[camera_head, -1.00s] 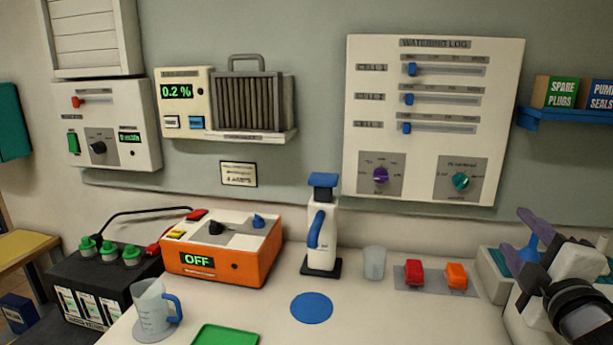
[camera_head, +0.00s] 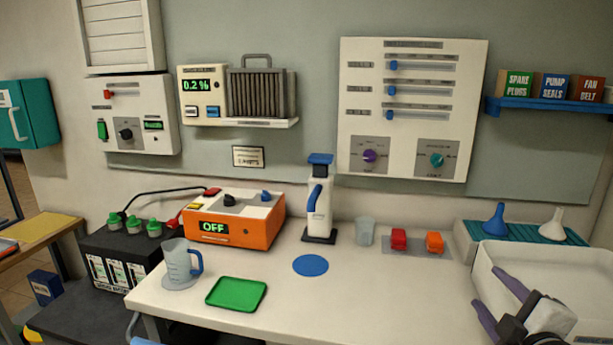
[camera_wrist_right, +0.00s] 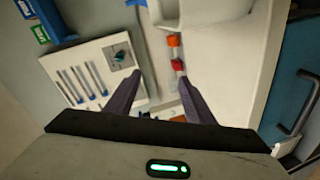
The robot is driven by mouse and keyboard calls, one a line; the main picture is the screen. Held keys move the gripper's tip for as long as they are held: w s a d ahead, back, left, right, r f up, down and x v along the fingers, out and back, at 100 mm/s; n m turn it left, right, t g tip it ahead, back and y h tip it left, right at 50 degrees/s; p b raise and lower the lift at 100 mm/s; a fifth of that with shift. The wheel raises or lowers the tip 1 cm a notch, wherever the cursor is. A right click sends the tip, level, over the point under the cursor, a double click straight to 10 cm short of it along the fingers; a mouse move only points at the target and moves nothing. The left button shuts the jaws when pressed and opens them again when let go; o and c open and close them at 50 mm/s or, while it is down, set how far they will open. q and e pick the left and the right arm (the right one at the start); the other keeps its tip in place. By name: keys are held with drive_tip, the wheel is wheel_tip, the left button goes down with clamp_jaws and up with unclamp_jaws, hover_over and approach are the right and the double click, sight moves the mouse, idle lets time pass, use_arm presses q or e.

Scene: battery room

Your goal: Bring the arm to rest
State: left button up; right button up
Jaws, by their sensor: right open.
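My right gripper (camera_head: 487,288) is at the lower right of the head view, over the edge of the white basin (camera_head: 483,268). Its two dark purple fingers are spread apart with nothing between them. They also show spread and empty in the right wrist view (camera_wrist_right: 160,80), pointing towards the worktop and wall panel. Most of the right arm lies outside the head view. My left gripper is in neither view.
The white worktop (camera_head: 400,300) is bare in front of the basin. On it stand a measuring jug (camera_head: 177,262), green tray (camera_head: 236,294), orange charger (camera_head: 240,222), white dispenser (camera_head: 319,215) and clear cup (camera_head: 365,231). Two funnels, one blue (camera_head: 494,218), stand behind the basin.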

drive_tip(key=s+a+f+m+g+y, duration=0.1)
drive_tip(key=s+a+f, duration=0.1)
drive_tip(key=f, duration=0.4)
drive_tip(key=s+a+f+m+g+y, duration=0.1)
drive_tip(key=s+a+f, duration=0.1)
drive_tip(key=f, duration=0.4)
drive_tip(key=s+a+f+m+g+y, duration=0.1)
drive_tip(key=s+a+f+m, duration=0.1)
drive_tip(key=s+a+f, duration=0.2)
drive_tip(key=s+a+f+m+g+y, duration=0.1)
drive_tip(key=s+a+f, duration=0.4)
drive_tip(key=s+f, duration=0.5)
drive_tip(key=s+a+f+m+g, duration=0.3)
drive_tip(key=s+a+f+m, duration=0.1)
drive_tip(key=s+f, duration=0.4)
drive_tip(key=shift+a+f+m+y, duration=0.35)
drive_tip(key=shift+a+m+y, duration=0.05)
drive_tip(key=shift+a, duration=0.15)
